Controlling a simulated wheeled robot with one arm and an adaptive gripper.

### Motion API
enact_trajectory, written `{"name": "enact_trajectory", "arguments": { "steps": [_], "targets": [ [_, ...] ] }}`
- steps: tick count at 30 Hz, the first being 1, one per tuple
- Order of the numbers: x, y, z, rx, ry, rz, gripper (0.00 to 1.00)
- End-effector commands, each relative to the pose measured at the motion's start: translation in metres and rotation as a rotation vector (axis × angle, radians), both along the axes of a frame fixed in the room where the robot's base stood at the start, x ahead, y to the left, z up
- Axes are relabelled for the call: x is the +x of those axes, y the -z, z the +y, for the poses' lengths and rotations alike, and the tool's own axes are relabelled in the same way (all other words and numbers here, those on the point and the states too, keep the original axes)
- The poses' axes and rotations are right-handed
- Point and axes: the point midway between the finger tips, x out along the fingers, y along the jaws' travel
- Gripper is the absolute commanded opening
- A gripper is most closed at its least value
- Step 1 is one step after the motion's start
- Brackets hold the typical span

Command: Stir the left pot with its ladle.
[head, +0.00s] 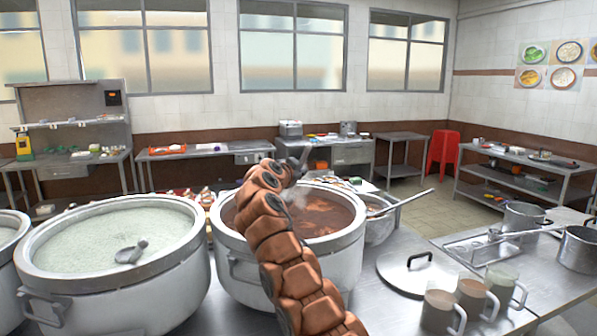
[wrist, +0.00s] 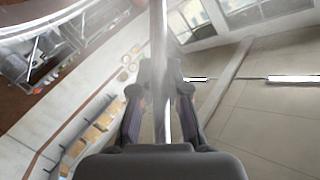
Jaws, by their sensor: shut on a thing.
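A large steel pot (head: 112,287) of pale, greenish-white congee stands at the left. A small grey ladle-like piece (head: 131,253) lies at its surface. A second steel pot (head: 343,262) holds brown liquid (head: 325,212), partly hidden behind my arm. My gripper (head: 298,165) is above the far part of the brown pot. In the wrist view, my gripper (wrist: 161,95) is shut on a thin, shiny metal rod (wrist: 158,40), which looks like a ladle handle. Its lower end is not clear in either view.
Another pot (head: 8,262) is cut off at the left edge. A steel bowl (head: 378,226) with a long handle (head: 405,202) stands right of the brown pot. A lid (head: 415,275) and several mugs (head: 472,297) are on the right counter. Steam rises near my gripper.

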Motion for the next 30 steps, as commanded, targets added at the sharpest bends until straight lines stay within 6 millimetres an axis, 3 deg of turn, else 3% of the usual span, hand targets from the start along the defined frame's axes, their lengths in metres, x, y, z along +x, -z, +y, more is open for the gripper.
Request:
{"name": "enact_trajectory", "arguments": {
  "steps": [1, 19, 30],
  "targets": [
    [0.0, 0.01, 0.0, -0.001, 0.0, 0.0, 0.0],
    [0.0, 0.072, 0.001, 0.0, -0.002, -0.001, 0.0],
    [0.0, 0.087, 0.001, 0.0, -0.001, -0.002, 0.0]
  ]
}}
